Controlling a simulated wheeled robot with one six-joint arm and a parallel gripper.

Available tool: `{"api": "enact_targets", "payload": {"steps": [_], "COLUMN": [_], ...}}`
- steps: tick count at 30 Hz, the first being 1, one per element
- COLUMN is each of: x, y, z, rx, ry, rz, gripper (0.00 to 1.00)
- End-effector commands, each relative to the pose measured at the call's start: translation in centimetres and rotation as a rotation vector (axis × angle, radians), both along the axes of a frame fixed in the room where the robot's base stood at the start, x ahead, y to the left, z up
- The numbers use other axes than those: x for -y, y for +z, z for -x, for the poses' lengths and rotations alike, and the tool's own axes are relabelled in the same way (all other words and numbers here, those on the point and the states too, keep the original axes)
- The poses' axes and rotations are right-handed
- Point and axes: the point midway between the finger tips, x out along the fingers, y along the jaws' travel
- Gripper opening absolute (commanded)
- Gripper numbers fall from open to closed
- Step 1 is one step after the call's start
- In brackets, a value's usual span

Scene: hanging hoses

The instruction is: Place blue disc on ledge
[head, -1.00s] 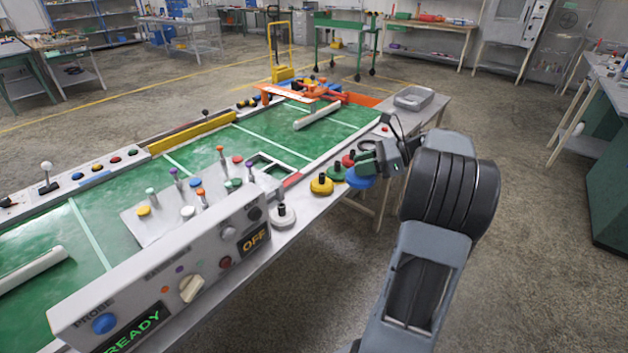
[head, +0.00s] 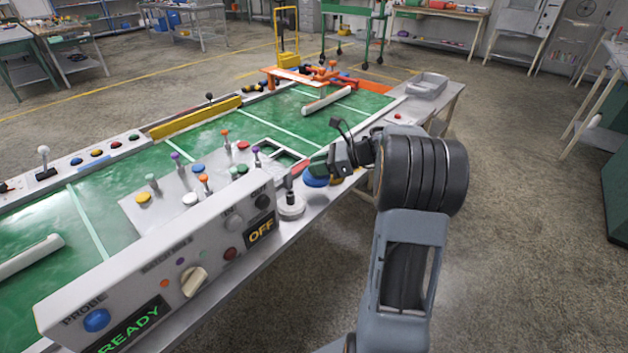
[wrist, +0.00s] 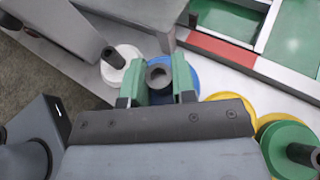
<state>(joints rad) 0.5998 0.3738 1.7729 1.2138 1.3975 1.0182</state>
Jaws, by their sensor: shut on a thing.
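My gripper (head: 322,165) is shut on the black knob of the blue disc (head: 316,181). In the wrist view the green fingertips (wrist: 162,78) close on either side of the knob, and the blue disc (wrist: 207,78) shows behind them, partly hidden. The disc is over the pale ledge (head: 322,200) along the table's near side; I cannot tell whether it touches it. The white disc (head: 290,207) with a black knob sits on the ledge just left of the blue disc; it also shows in the wrist view (wrist: 113,72).
A yellow disc (wrist: 232,103) and a green disc (wrist: 280,137) sit right of the gripper in the wrist view. The grey control box (head: 205,250) stands close to the left. A grey tray (head: 427,86) is at the table's far right end.

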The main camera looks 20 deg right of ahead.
Motion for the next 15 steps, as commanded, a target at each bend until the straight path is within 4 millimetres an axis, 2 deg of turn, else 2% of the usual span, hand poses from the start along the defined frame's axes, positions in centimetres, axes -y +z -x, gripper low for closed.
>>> {"api": "enact_targets", "payload": {"steps": [8,15], "x": [-0.8,-0.9], "y": [-1.2,-4.3], "z": [-0.5,-0.6], "rx": [-0.001,0.000], "ry": [0.002,0.000], "rz": [0.000,0.000], "gripper": [0.00,0.00]}}
